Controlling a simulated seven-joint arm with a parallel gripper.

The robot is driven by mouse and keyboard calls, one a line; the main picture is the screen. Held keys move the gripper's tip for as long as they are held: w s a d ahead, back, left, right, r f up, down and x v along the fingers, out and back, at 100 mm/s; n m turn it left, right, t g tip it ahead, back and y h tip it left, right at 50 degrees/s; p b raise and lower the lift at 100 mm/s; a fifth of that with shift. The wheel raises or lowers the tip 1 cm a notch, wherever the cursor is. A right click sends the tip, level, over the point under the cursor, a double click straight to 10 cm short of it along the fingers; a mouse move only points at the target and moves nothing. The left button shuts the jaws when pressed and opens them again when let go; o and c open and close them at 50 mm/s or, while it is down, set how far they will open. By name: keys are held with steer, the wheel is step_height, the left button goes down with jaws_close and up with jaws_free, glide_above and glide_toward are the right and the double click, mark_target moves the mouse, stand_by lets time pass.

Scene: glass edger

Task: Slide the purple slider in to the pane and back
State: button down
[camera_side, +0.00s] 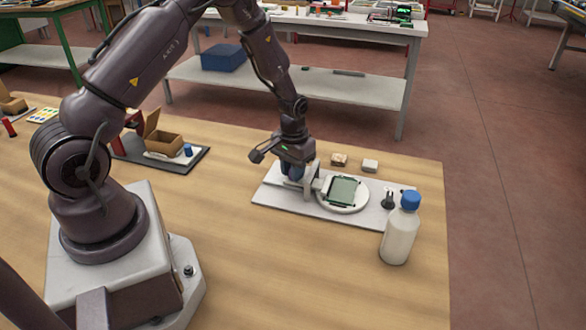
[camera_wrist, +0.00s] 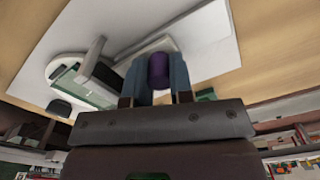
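The purple slider's knob (camera_wrist: 158,70) shows in the wrist view between the two blue-grey fingers of my gripper (camera_wrist: 160,78). The fingers meet it on both sides and look shut on it. In the side view my gripper (camera_side: 293,173) is low over the left part of the white board (camera_side: 272,196), and the knob is hidden there. The greenish square pane (camera_side: 342,190) lies on a round white disc (camera_side: 343,206) to the right of my gripper. A pale upright plate (camera_side: 310,182) stands between them, apart from or close to the pane; I cannot tell which.
A white bottle with a blue cap (camera_side: 399,236) stands at the board's right front corner. A small black knob-like part (camera_side: 388,200) is at the board's right end. Two small blocks (camera_side: 339,160) (camera_side: 370,166) lie behind the board. The table front is clear.

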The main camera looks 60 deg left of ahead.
steer(key=shift+s+a, duration=1.7)
steer(key=c, duration=1.3)
jaws_free()
steer(key=shift+r, duration=0.2)
step_height(320, 180, up, 13)
steer(key=shift+f, duration=0.15)
